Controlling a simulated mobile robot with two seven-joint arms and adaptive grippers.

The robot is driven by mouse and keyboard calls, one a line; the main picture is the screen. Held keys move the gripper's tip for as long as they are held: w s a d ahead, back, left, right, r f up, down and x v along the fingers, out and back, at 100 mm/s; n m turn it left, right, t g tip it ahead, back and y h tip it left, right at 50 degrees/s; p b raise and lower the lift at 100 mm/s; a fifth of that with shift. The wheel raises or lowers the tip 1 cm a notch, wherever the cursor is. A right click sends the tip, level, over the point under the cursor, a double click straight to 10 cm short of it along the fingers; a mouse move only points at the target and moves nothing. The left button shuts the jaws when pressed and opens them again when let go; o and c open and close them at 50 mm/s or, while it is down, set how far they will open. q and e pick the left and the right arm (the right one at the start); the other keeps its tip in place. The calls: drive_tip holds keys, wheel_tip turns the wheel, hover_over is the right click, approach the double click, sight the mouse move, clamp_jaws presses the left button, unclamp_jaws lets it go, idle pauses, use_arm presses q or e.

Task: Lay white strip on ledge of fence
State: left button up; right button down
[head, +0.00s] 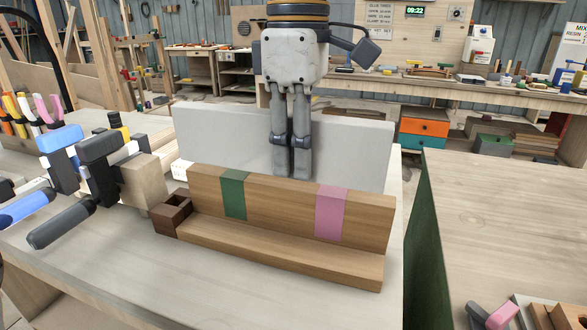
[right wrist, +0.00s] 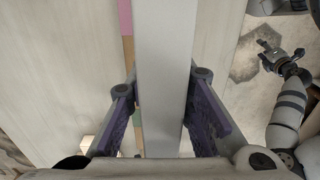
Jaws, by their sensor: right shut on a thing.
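The white strip (head: 225,137) stands on edge as a long, pale board just above or behind the fence's upright wall; I cannot tell whether they touch. My right gripper (head: 291,172) comes down from above and is shut on the strip about midway. In the right wrist view the strip (right wrist: 165,60) runs between both fingers. The wooden fence (head: 280,204) has a green band and a pink band. Its ledge (head: 285,254) is bare along the front. My left gripper (right wrist: 264,54) shows small at the right of the wrist view, its fingers apart and empty.
A dark brown open box (head: 172,214) sits at the fence's left end. Clamps with blue and black handles (head: 90,165) and a wooden block (head: 142,188) stand left of it. The table front (head: 230,285) is clear. Another bench (head: 500,220) stands at right.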

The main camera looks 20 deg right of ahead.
drive_tip(key=shift+f, duration=1.45)
drive_tip(key=shift+f, duration=0.6)
drive_tip(key=c, duration=1.4)
unclamp_jaws()
drive_tip(key=r, duration=1.2)
drive_tip(key=shift+w+r+b, duration=0.1)
drive_tip(key=shift+w+b, duration=0.1)
drive_tip(key=shift+b, duration=0.1)
drive_tip(key=shift+s+r, duration=0.1)
drive_tip(key=shift+r, duration=0.4)
